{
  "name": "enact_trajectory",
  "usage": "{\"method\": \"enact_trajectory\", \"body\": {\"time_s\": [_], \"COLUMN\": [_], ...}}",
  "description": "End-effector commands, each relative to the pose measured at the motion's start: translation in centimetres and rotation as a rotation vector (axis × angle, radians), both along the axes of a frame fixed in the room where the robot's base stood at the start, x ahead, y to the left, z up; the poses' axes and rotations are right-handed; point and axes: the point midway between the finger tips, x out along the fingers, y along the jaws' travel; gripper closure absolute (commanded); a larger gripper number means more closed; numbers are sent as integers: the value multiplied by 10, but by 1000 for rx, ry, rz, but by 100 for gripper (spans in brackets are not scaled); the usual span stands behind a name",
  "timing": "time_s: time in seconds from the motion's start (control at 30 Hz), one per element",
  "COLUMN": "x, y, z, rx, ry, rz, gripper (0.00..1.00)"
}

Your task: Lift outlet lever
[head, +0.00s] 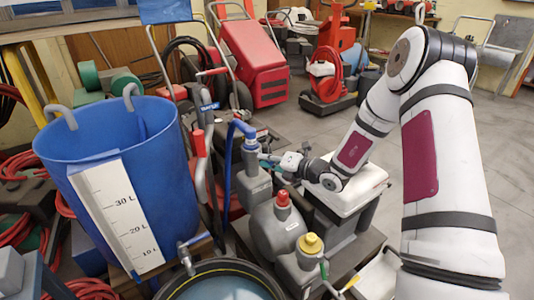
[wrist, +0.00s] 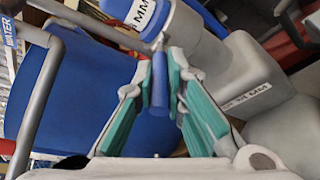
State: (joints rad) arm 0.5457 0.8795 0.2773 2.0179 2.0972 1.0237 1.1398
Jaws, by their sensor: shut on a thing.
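The blue outlet lever (wrist: 160,88) hangs down from a blue fitting (wrist: 160,20) with a white lettered label in the wrist view. My gripper (wrist: 161,66) has its teal-padded fingers on both sides of the lever and is shut on it. The lever itself is too small to make out clearly there.
A large blue tub (head: 165,190) with a litre scale stands at the left. A red-capped grey unit (head: 275,230) and a yellow-capped one (head: 309,262) stand in front of my arm. A white-topped box (head: 355,190) lies below my wrist. Open floor (head: 450,130) shows behind.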

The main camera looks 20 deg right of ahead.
Motion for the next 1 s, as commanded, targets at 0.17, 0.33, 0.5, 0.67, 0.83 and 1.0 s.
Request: {"method": "enact_trajectory", "body": {"time_s": [0.17,0.33,0.5,0.67,0.83,1.0], "x": [0,1,1,1,1,1], "y": [1,1,0,0,0,0], "z": [8,11,11,9,9,10], "rx": [-20,-40,-49,-51,-51,-51], "ry": [62,116,148,152,152,152], "rz": [0,1,-2,-1,-1,-1], "gripper": [100,100,100,100,100,68]}}
